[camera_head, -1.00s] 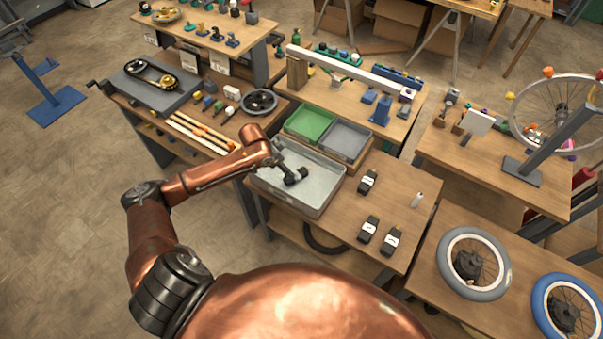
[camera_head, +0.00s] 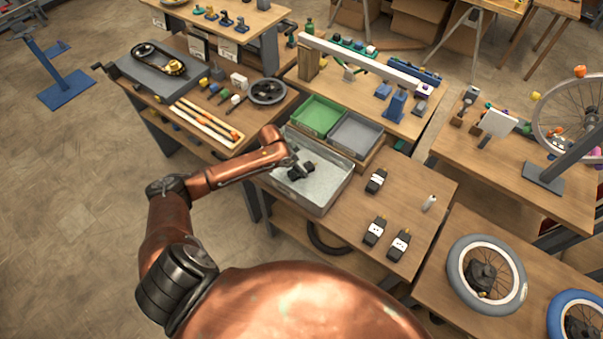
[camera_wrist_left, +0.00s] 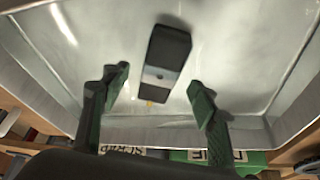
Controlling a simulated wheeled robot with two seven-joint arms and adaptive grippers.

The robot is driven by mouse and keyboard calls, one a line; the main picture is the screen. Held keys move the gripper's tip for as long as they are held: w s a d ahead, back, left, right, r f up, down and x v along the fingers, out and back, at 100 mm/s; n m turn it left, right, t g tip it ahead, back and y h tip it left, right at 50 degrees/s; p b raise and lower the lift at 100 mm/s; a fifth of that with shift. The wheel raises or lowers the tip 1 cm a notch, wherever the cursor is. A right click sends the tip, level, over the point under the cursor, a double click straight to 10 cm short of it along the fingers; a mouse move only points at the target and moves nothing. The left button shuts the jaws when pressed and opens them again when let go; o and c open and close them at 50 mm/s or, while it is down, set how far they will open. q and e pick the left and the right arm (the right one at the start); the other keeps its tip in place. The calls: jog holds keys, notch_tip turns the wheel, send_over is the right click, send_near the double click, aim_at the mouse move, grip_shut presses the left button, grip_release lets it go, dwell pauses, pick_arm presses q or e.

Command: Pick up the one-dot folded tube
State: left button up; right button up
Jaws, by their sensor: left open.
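My left gripper (camera_head: 301,169) is over the grey metal tray (camera_head: 318,207), at the end of the arm from the left. In the left wrist view its two fingers (camera_wrist_left: 158,88) are spread apart, with nothing between the tips. Beyond them a black folded tube (camera_wrist_left: 168,50) with a pale band lies in the tray. The band seems to carry one dark dot. The fingers do not appear to touch it. In the head view I cannot separate this tube from the dark gripper. My right gripper is not in view.
Several black tubes with white bands, including one near the tray (camera_head: 376,181), lie on the table to the right. A green bin (camera_head: 314,115) and a grey bin (camera_head: 355,134) stand behind the tray. The tray walls surround the gripper's area.

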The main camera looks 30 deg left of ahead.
pick_arm(q)
jog(key=x, duration=0.2)
jog(key=shift+w+f, duration=0.1)
jog(key=shift+f, duration=0.25)
jog(key=shift+f, duration=0.25)
dwell(0.4)
jog(key=c, duration=1.5)
